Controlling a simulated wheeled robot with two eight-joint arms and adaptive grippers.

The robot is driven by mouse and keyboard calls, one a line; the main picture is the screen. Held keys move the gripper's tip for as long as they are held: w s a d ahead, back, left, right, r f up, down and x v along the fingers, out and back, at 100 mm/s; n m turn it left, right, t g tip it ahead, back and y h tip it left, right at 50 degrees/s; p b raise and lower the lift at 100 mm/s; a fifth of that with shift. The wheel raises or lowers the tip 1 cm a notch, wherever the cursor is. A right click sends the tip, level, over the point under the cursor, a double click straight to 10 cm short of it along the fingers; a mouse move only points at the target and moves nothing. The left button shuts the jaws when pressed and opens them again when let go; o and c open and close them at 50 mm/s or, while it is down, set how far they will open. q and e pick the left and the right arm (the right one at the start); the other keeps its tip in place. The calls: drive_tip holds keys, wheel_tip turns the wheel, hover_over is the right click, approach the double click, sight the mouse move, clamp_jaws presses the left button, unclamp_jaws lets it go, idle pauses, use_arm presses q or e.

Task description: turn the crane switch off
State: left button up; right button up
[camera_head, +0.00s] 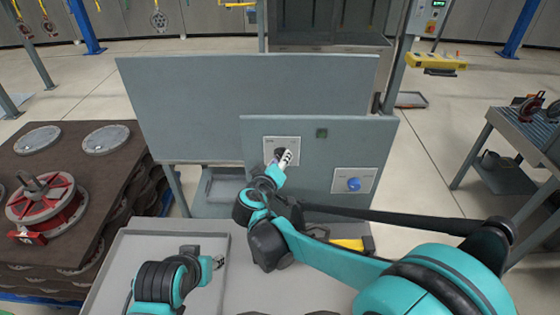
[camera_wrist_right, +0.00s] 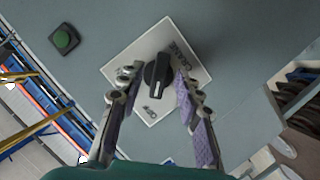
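The crane switch is a black rotary knob (camera_wrist_right: 157,75) on a white square plate (camera_wrist_right: 187,60) with the word CRANE. In the head view the plate (camera_head: 293,142) is on the grey panel, and my right gripper (camera_head: 284,157) partly covers the knob. In the right wrist view my right gripper's fingers are spread on either side of the knob, with a visible gap on both sides.
A green button (camera_head: 321,133) and a blue knob (camera_head: 354,184) on a white plate share the panel (camera_head: 375,140). A larger grey board (camera_head: 250,90) stands behind. A pallet (camera_head: 85,160) with red-rimmed parts is left; a workbench (camera_head: 520,130) is right.

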drive_tip(key=v, duration=1.2)
drive_tip(key=shift+d, duration=0.1)
